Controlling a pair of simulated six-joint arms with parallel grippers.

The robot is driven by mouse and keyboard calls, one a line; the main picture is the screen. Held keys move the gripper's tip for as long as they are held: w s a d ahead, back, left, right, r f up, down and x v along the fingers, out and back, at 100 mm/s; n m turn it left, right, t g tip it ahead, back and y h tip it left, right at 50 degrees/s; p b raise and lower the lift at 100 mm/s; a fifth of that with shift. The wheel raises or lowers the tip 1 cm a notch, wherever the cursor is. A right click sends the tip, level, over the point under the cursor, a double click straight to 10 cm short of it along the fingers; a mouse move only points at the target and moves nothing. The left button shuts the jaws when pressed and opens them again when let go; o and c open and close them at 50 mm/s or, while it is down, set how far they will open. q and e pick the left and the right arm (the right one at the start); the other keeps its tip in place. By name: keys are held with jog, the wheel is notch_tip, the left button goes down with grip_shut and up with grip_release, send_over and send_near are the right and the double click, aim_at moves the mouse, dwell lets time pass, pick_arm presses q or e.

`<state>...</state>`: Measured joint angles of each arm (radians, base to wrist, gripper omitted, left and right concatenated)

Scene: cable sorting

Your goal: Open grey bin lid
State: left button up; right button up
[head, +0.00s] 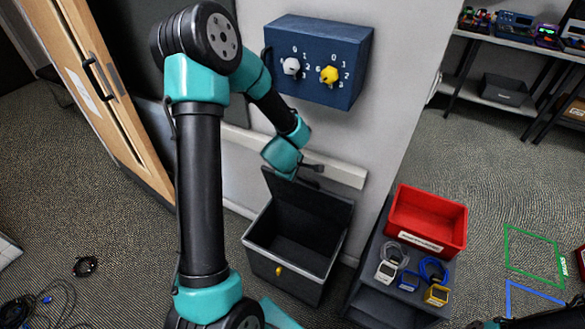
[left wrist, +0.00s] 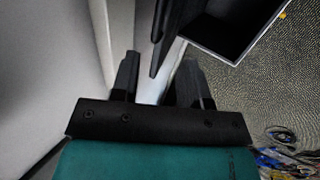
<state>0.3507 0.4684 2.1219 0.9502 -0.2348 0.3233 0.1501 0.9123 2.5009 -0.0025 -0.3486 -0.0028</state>
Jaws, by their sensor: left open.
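The grey bin (head: 263,258) stands on the floor against the wall, with a yellow knob (head: 278,271) on its front. Its lid (head: 318,205) is raised, standing up at the back, and the dark inside shows empty. My left gripper (head: 314,176) is open at the top edge of the lid, by the wall. In the left wrist view, the open fingers of my left gripper (left wrist: 160,78) have the dark lid (left wrist: 167,42) edge just ahead, between or beside them; contact is not clear. The bin (left wrist: 238,58) shows at upper right there. My right gripper is not seen.
A blue box (head: 318,60) with two knobs hangs on the wall above. A red bin (head: 430,243) and several small devices (head: 408,281) sit on a dark stand to the right. Cables (head: 85,266) lie on the carpet at left. A wooden door (head: 120,100) stands at left.

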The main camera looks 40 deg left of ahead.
pick_arm(q)
jog(key=shift+v, duration=1.4)
jog(key=s+d+f+m+g+h, duration=0.2)
jog(key=s+d+f+m, duration=0.4)
jog(key=d+f+m, duration=0.3)
jog(key=s+d+f+m+g+h, duration=0.3)
jog(key=s+d+f+m, duration=0.4)
jog(key=d+f+m, duration=0.2)
jog(key=shift+d+f+m, duration=0.3)
jog(key=shift+d+f, duration=0.45)
jog(key=shift+d, duration=0.35)
jog(key=shift+s, duration=0.1)
